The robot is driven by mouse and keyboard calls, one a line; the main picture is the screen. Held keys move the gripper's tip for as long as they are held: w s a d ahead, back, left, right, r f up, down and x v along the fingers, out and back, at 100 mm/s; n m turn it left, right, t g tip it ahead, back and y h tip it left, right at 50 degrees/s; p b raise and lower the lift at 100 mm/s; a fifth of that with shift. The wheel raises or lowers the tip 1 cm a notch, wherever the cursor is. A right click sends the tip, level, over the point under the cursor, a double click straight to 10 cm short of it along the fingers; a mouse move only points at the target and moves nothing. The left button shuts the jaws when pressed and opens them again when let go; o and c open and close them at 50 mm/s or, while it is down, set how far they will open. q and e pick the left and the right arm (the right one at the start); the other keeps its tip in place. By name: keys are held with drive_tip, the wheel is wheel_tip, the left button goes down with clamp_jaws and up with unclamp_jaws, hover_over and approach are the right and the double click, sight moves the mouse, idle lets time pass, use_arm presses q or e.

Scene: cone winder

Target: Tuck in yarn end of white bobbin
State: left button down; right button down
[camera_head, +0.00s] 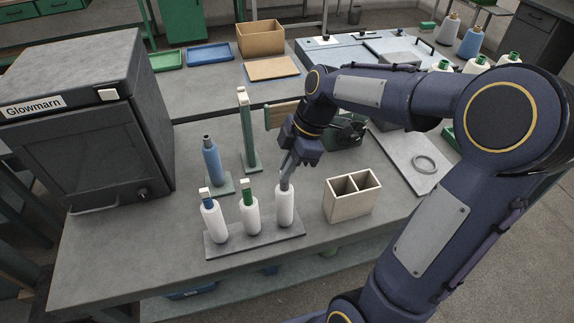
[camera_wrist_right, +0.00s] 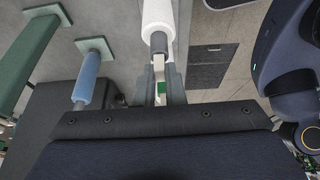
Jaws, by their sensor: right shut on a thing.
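Three white bobbins stand upright in a row on a dark tray (camera_head: 252,242). The left one (camera_head: 213,222) has a blue core top, the middle one (camera_head: 250,217) a green one. The right white bobbin (camera_head: 285,207) is under my right gripper (camera_head: 287,170), which points down with its fingers shut at the top of this bobbin. In the right wrist view, the fingertips (camera_wrist_right: 158,45) meet the end of the white bobbin (camera_wrist_right: 158,14). No loose yarn end can be made out. My left gripper is not in view.
A two-compartment box (camera_head: 350,197) stands just right of the tray. A blue bobbin (camera_head: 211,160) and a tall green post (camera_head: 247,135) stand behind it. The Glowmarn cabinet (camera_head: 85,125) fills the left. The front of the table is clear.

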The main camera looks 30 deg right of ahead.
drive_tip(key=shift+f, duration=0.1)
idle(0.3)
drive_tip(key=c, duration=0.9)
unclamp_jaws()
drive_tip(key=shift+c, duration=0.2)
drive_tip(key=shift+r+p, duration=2.35)
drive_tip(key=shift+r, duration=1.2)
